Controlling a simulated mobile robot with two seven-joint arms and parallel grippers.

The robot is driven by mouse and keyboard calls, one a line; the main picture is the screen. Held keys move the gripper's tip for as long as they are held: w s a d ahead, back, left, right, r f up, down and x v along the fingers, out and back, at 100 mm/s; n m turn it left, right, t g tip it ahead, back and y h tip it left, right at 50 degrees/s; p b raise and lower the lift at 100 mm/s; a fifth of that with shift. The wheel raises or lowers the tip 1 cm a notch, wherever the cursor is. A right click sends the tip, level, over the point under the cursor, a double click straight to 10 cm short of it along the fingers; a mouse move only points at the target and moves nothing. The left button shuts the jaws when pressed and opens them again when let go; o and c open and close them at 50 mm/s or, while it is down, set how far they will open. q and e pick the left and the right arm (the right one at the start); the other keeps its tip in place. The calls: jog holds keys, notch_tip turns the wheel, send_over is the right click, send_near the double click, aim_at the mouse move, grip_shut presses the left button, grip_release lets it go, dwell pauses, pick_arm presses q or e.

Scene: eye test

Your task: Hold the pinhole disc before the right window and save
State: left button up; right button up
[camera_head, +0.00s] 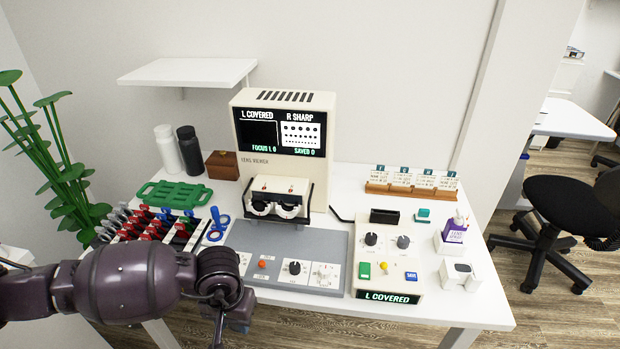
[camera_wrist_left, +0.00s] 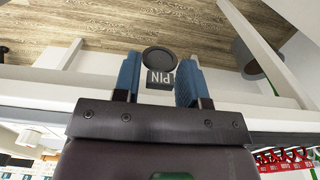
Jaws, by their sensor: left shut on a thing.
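The pinhole disc (camera_wrist_left: 158,60), dark and round with a "PIN" tag, is between the blue fingers of my left gripper (camera_wrist_left: 160,78) in the left wrist view. In the head view my left gripper (camera_head: 238,319) is low, at the table's front edge, well short of the tester (camera_head: 310,180); the disc cannot be made out there. The tester has two round windows, left (camera_head: 262,207) and right (camera_head: 288,211). Its screen (camera_head: 283,132) reads "L COVERED", "R SHARP" and "SAVED 0". A blue SAVE button (camera_head: 411,276) is on the control box (camera_head: 388,265). My right gripper is not in view.
A rack of red and black lenses (camera_head: 150,226) and a green tray (camera_head: 174,194) are at the left. A grey panel with knobs (camera_head: 290,245) lies before the tester. A card rack (camera_head: 411,185) and a purple-labelled bottle (camera_head: 455,228) are at the right.

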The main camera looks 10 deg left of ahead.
pick_arm(q)
jog(key=shift+w+r, duration=0.1)
jog(key=w+d+r+h+p, duration=0.1)
jog(key=w+d+r+p, duration=0.15)
jog(key=w+r, duration=0.65)
jog(key=w+d+r+h+p, duration=0.25)
jog(key=w+r, duration=0.45)
jog(key=r, duration=0.5)
notch_tip(320, 180, down, 8)
jog(key=w+b, duration=0.2)
jog(key=b, duration=0.3)
jog(key=shift+w+d+r, duration=0.15)
jog(key=shift+w+d, duration=0.1)
jog(key=shift+d, duration=0.05)
